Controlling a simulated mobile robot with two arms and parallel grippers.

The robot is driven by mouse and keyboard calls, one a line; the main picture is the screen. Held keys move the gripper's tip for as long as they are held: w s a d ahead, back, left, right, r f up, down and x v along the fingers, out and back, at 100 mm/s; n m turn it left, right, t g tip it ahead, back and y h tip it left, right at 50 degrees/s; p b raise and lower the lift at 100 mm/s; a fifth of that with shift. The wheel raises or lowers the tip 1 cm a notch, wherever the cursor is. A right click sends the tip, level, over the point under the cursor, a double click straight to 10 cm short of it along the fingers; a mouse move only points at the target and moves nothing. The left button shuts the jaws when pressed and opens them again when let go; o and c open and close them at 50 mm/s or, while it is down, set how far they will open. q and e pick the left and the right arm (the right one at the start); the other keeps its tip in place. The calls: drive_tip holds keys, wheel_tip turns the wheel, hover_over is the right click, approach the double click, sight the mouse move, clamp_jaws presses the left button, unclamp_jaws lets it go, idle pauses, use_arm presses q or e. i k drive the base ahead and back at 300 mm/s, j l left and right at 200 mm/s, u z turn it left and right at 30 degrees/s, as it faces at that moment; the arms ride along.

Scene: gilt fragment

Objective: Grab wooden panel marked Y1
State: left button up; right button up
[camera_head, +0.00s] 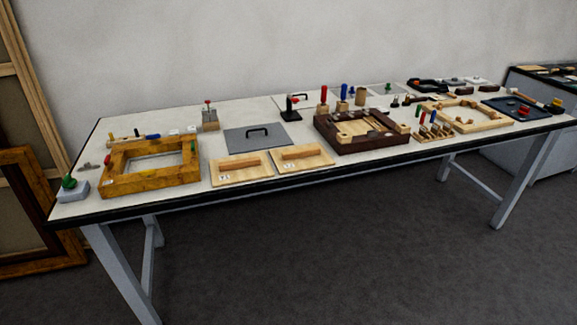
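Two light wooden panels, each with a wooden bar handle and a small white label, lie side by side at the front edge of the table. The left wooden panel (260,173) has a label that seems to start with Y. The right wooden panel (316,163) has a similar label. The marks are too small to tell surely which one is Y1. Neither of my grippers is in view.
The long white table (185,209) holds an orange wooden frame (150,182) to the left, a grey plate with a black handle (240,139) behind, and a dark wooden box frame (370,147) to the right. Floor in front is clear.

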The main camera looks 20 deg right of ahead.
sight(254, 166)
drive_tip(key=i+j, duration=0.45)
drive_tip(key=j, duration=0.25)
drive_tip(key=i+j+z, duration=0.1)
drive_tip(key=i+j, duration=0.35)
drive_tip(key=j, duration=0.25)
